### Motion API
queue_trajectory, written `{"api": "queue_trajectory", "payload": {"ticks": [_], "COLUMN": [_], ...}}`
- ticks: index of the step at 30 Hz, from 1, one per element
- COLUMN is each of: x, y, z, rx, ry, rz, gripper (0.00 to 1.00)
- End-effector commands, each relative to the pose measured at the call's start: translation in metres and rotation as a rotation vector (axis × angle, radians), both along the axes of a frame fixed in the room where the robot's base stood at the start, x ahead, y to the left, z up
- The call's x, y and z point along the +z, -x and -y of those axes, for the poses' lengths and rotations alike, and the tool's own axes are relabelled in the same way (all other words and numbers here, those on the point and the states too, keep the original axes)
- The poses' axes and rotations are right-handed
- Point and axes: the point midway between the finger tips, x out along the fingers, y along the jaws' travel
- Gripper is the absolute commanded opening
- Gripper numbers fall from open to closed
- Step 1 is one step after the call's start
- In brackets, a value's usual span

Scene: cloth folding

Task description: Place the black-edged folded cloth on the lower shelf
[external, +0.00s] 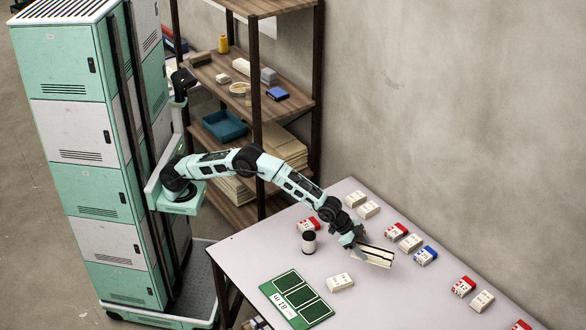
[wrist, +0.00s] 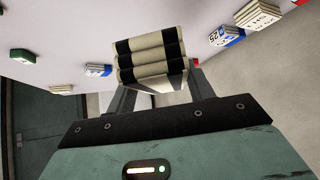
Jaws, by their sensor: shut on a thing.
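My gripper (external: 357,243) is over the table, shut on a cream folded cloth (external: 375,257) with a dark edge. The cloth sticks out to the right of the fingers; whether it touches the tabletop is hard to tell. In the wrist view the cloth (wrist: 150,54) shows several stacked cream folds with black bands, between the two fingers (wrist: 160,88). The wooden shelf unit (external: 318,70) stands behind the table at the left. Its low board (external: 236,213) is partly hidden by my arm and column.
A teal tray (external: 225,126) and stacked cloths (external: 285,150) occupy the unit.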

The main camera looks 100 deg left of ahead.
Motion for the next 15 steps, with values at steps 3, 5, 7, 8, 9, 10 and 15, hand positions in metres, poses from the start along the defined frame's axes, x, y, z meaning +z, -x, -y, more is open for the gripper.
{"api": "queue_trajectory", "payload": {"ticks": [3,5,7,8,9,10,15], "x": [0.003,0.006,0.011,0.013,0.016,0.017,0.025], "y": [-0.014,-0.018,-0.020,-0.021,-0.022,-0.022,-0.021], "z": [0.031,0.044,0.057,0.062,0.068,0.072,0.089], "rx": [-0.032,-0.046,-0.062,-0.066,-0.073,-0.077,-0.098], "ry": [0.003,0.002,0.002,0.002,0.002,0.002,0.003], "rz": [0.007,0.006,0.005,0.006,0.006,0.005,0.004], "gripper": [0.20,0.20,0.20,0.20,0.20,0.20,0.20]}}
